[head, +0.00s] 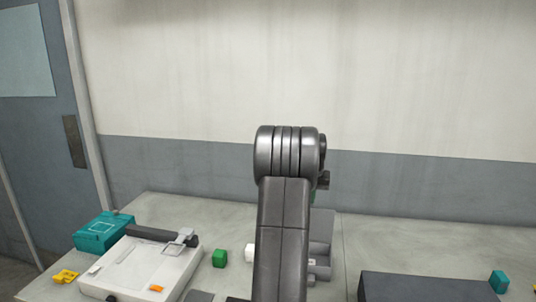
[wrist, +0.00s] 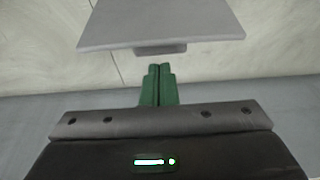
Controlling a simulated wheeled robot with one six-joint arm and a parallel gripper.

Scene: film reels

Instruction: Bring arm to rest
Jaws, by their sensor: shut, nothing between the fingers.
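My gripper (wrist: 158,72) shows in the wrist view with its two green fingers together and nothing between them. A flat grey panel-like thing (wrist: 160,22) lies beyond the fingertips; I cannot tell whether they touch it. In the head view my arm rises upright in the middle of the picture, and its links hide the gripper almost wholly.
On the grey table stand a teal box (head: 97,233), a white device (head: 130,270), a yellow piece (head: 66,276) and a green block (head: 220,257) at left. A dark box (head: 420,288) and a teal block (head: 499,281) are at right. Bare table lies between, right of my arm.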

